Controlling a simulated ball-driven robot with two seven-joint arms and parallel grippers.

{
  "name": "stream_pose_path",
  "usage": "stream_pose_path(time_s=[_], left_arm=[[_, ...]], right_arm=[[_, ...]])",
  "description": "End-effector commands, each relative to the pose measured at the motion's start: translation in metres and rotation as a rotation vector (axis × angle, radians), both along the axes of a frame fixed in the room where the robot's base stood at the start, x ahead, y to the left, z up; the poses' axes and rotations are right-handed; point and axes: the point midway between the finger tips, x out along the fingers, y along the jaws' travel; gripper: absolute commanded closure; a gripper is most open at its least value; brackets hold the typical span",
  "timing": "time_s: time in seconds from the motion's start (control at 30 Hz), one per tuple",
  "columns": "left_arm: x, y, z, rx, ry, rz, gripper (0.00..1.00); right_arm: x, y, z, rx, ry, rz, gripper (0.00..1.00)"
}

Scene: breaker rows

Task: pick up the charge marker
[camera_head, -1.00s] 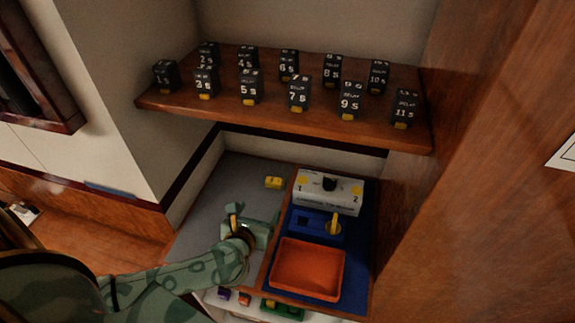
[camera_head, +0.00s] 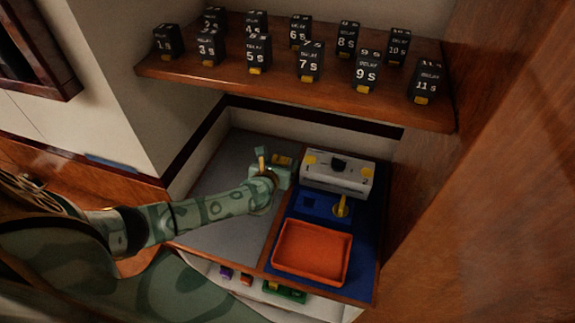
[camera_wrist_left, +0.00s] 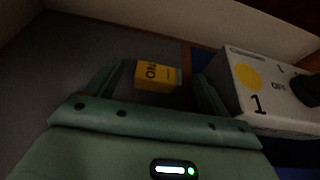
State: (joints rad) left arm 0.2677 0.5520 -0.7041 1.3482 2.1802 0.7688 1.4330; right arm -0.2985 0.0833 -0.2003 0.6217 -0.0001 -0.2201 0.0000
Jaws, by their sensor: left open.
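A small yellow block with dark lettering, which I take to be the charge marker (camera_head: 283,160), lies on the grey surface at the back of the lower bench. It also shows in the left wrist view (camera_wrist_left: 157,76), between and just beyond the tips of my two fingers. My left gripper (camera_head: 276,170) is open and reaches in from the front, close to the block, and hides part of it in the head view. The fingers (camera_wrist_left: 160,90) stand apart on either side, with no clear contact. My right gripper is not in view.
Right of the block stands a white switch box (camera_head: 338,181) marked 1 and 2, close to the right finger. In front are a blue fixture (camera_head: 316,206) with a yellow peg and an orange tray (camera_head: 312,252). A shelf (camera_head: 200,78) with several black delay blocks hangs above.

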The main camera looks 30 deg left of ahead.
Motion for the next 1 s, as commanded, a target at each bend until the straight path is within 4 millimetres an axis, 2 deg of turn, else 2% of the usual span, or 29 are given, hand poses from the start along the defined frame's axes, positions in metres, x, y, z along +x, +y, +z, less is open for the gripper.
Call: stream_pose_path(time_s=[0.13, 0.37, 0.4, 0.57, 0.6, 0.87, 1.0], left_arm=[[0.017, 0.004, -0.009, 0.000, 0.000, 0.000, 0.20], [0.020, 0.005, -0.009, 0.000, 0.001, -0.001, 0.20], [0.020, 0.005, -0.009, 0.000, 0.001, -0.001, 0.23], [0.020, 0.005, -0.009, 0.001, 0.001, 0.000, 0.67], [0.020, 0.005, -0.009, 0.001, 0.001, 0.000, 0.69], [0.020, 0.005, -0.008, 0.000, 0.000, 0.000, 0.69], [0.020, 0.005, 0.001, -0.002, -0.002, 0.000, 0.69]], right_arm=[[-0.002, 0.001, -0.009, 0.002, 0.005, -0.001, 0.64], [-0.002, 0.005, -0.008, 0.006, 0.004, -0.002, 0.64], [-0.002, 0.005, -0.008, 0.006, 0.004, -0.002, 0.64], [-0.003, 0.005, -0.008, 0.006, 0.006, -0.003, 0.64], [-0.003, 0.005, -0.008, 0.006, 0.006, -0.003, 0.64], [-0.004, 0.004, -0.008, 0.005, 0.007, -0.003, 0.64], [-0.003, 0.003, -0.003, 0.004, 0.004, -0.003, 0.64]])
